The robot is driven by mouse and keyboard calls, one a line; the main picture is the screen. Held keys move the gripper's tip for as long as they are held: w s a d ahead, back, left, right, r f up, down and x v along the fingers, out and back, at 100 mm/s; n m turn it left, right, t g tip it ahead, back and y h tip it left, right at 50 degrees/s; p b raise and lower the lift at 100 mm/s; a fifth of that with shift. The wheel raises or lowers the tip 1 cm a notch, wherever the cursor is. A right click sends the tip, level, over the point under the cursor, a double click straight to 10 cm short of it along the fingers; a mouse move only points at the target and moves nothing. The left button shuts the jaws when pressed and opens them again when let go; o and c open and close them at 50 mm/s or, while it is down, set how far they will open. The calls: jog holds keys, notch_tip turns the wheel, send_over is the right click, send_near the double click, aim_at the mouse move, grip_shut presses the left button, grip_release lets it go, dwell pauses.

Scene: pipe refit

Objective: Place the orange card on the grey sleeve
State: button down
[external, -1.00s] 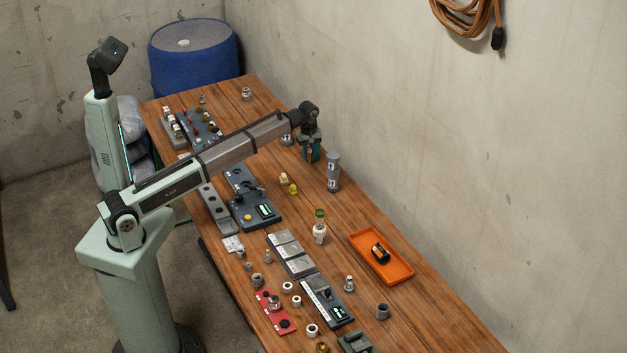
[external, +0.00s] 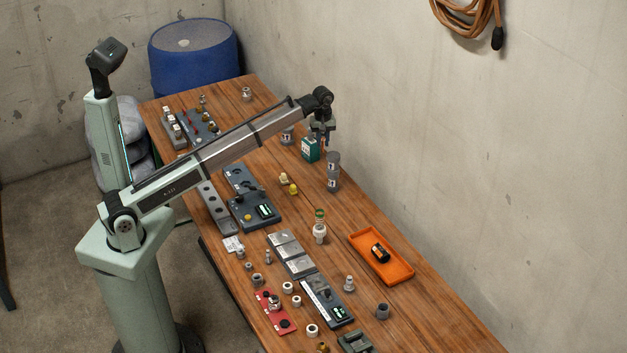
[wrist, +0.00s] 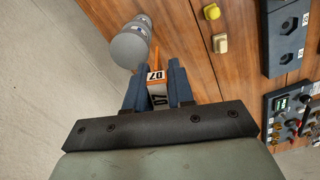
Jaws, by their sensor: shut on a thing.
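My gripper (external: 325,138) is raised above the wood table at its far part, just above and right of a teal box. In the wrist view my gripper (wrist: 157,88) is shut on the orange card (wrist: 158,74), which shows orange and white with "07" printed on it. Two stacked grey cylinders (external: 333,172) stand close by on the right; they also show in the wrist view (wrist: 130,48), apart from the card. A dark grey ring (external: 383,312) stands near the front. I cannot tell which of these is the grey sleeve.
The teal box (external: 311,150) stands upright beside the stacked cylinders. Control panels (external: 252,208) line the left edge. An orange tray (external: 382,257) holds a dark cylinder. Table between the stack and the tray is clear.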

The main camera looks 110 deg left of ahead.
jog(key=w+d+m, duration=0.8)
jog(key=w+d, duration=2)
jog(key=w+d+m, duration=0.2)
jog(key=w+d, duration=0.2)
jog(key=d, duration=0.6)
jog(key=w+d+m, duration=0.2)
jog(key=w+d, duration=0.2)
jog(key=d, duration=0.7)
jog(key=w+d+m, duration=0.2)
jog(key=w+d, duration=0.2)
jog(key=d, duration=0.6)
jog(key=shift+s+d+f, duration=0.1)
jog(key=shift+d+f, duration=0.05)
jog(key=shift+f, duration=3.65)
jog(key=shift+s+d+f, duration=0.1)
jog(key=shift+d+f, duration=0.05)
jog(key=shift+f, duration=3.6)
jog(key=c, duration=1)
grip_release()
